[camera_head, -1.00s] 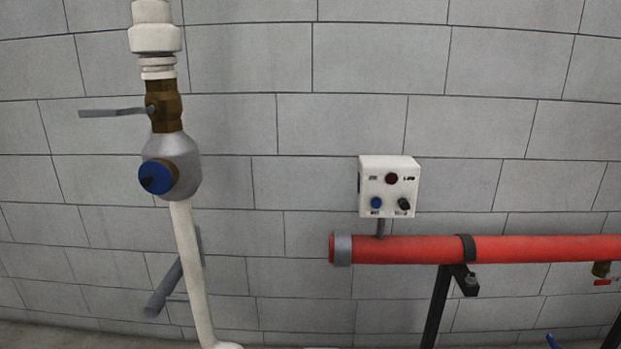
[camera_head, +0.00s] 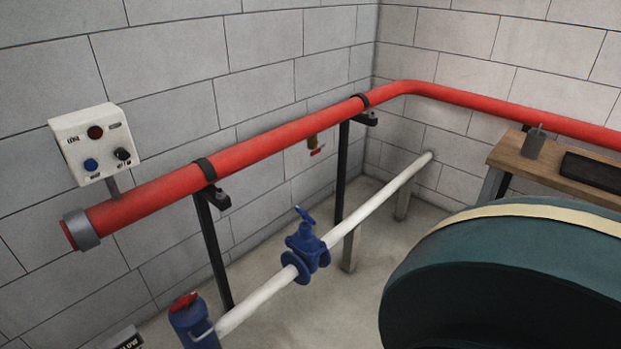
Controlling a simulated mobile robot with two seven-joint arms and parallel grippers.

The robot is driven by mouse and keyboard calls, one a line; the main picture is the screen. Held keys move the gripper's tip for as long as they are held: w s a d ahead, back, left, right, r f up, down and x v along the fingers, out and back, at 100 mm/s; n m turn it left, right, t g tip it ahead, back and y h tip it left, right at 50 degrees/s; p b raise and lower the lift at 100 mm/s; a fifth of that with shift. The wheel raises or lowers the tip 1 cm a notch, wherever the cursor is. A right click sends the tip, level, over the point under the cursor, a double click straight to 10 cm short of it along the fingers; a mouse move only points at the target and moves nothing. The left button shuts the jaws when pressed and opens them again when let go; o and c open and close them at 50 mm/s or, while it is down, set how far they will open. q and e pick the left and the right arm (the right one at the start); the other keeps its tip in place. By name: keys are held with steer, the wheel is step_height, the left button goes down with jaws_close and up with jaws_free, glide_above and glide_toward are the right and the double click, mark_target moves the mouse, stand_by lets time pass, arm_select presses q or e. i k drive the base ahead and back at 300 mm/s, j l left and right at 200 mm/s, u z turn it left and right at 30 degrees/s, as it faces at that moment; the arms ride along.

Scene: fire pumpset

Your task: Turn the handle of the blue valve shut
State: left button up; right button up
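A blue valve (camera_head: 306,252) sits on the low white pipe (camera_head: 372,212), left of the picture's middle. Its blue handle (camera_head: 305,216) is on top. Another blue fitting (camera_head: 192,322) with a red top (camera_head: 184,301) stands at the near end of the white pipe, partly cut off by the bottom edge. Neither of my grippers is in view.
A red pipe (camera_head: 270,146) on black supports (camera_head: 213,250) runs above the white pipe, along the wall. A big dark green rounded body (camera_head: 510,275) fills the lower right. A wooden table (camera_head: 556,158) stands behind it.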

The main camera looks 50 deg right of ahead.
mark_target(305, 217)
steer(key=l+z, duration=0.1)
steer(key=z, duration=1.35)
steer(key=i+l+u, duration=0.2)
steer(key=i+l, duration=0.75)
steer(key=i+l+u, duration=0.25)
steer(key=i+l, duration=0.85)
